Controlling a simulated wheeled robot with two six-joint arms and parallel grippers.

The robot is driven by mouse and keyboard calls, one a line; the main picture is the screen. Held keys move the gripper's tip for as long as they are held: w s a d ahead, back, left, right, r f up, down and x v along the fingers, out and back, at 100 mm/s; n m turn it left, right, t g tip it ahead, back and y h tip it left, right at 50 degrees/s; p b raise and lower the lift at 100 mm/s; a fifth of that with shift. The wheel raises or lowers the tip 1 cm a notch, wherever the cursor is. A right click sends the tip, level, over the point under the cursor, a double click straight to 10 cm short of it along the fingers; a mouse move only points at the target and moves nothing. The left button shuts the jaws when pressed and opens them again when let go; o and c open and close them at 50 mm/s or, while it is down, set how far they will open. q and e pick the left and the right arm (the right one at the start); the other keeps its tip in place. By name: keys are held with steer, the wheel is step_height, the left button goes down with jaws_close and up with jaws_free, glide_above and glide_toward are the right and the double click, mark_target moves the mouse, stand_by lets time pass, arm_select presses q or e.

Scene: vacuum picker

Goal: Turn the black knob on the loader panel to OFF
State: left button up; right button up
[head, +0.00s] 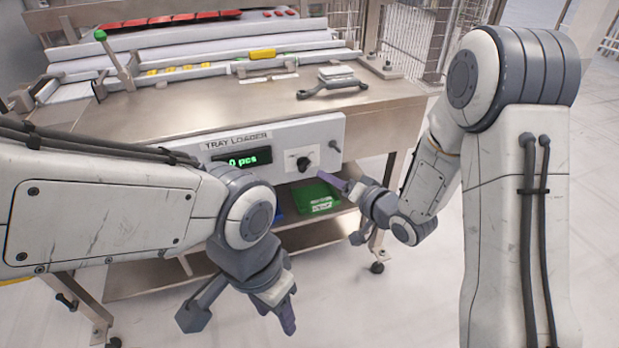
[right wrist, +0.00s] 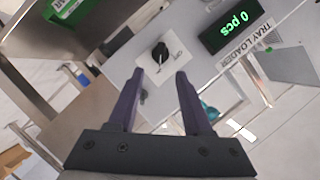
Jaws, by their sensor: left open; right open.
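The black knob (head: 303,163) sits on a white plate on the front of the loader panel (head: 325,135), right of the green display. In the right wrist view the knob (right wrist: 160,53) is just beyond the fingertips, a little left of the middle between them, and not touched. A small label is beside it; its pointer setting is too small to tell surely. My right gripper (right wrist: 168,75) is open and empty, facing the panel; it also shows in the head view (head: 334,182). My left gripper (head: 283,312) hangs low in front of the machine, open and empty.
The display (head: 242,160) reads 0 pcs under the TRAY LOADER label. A green box (head: 315,202) stands on the shelf below the panel. A metal handled tool (head: 335,82) lies on the worktop above. The floor in front is clear.

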mark_target(307, 167)
steer(key=b+x, duration=0.1)
steer(key=x, duration=0.9)
steer(key=shift+s+a+r, duration=0.1)
jaws_close()
